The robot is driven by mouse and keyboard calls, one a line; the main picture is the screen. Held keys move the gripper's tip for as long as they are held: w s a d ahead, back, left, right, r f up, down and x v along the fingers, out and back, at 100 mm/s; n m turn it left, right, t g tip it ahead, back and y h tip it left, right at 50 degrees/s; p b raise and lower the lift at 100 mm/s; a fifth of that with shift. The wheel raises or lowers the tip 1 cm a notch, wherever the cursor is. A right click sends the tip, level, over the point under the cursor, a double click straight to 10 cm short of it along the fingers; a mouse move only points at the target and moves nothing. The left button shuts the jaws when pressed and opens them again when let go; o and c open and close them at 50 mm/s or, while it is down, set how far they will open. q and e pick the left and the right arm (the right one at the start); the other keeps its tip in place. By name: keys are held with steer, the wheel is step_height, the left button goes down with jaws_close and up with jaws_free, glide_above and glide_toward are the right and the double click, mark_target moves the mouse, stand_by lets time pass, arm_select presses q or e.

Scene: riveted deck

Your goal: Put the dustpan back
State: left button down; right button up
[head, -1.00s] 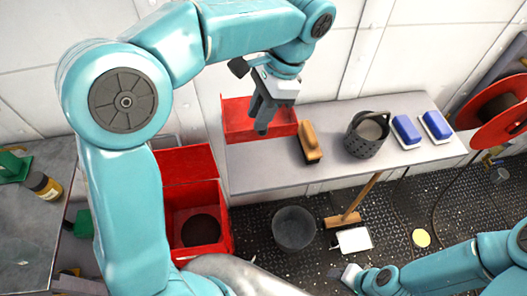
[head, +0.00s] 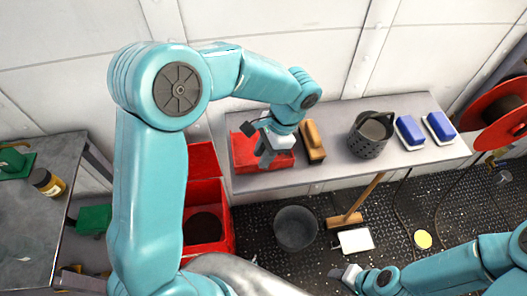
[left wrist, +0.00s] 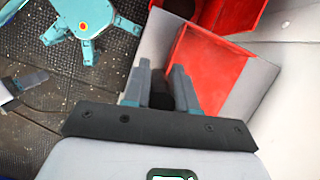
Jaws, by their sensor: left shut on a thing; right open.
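The red dustpan (head: 244,151) is at the left end of the grey shelf (head: 335,176), beside a wooden-handled brush (head: 314,142). It looks flat on or just above the shelf; I cannot tell if it touches. My left gripper (head: 265,160) is over it, shut on it. In the left wrist view the fingers (left wrist: 166,78) close around a dark part, probably the handle, and the red pan (left wrist: 208,68) shows beyond them. My right gripper (head: 340,273) is open and empty, low over the floor at the bottom.
A dark basket (head: 367,140) and two blue-and-white blocks (head: 409,131) stand further right on the shelf. On the floor are a grey bucket (head: 295,229), a wooden broom (head: 345,219) and an open red box (head: 207,192). A red reel (head: 495,105) is at the right.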

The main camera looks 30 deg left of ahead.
arm_select(q)
steer(key=shift+f, duration=0.15)
steer(key=c, duration=0.9)
jaws_free()
steer(key=v, duration=1.2)
steer(key=shift+r, duration=0.2)
steer(key=shift+s, duration=0.15)
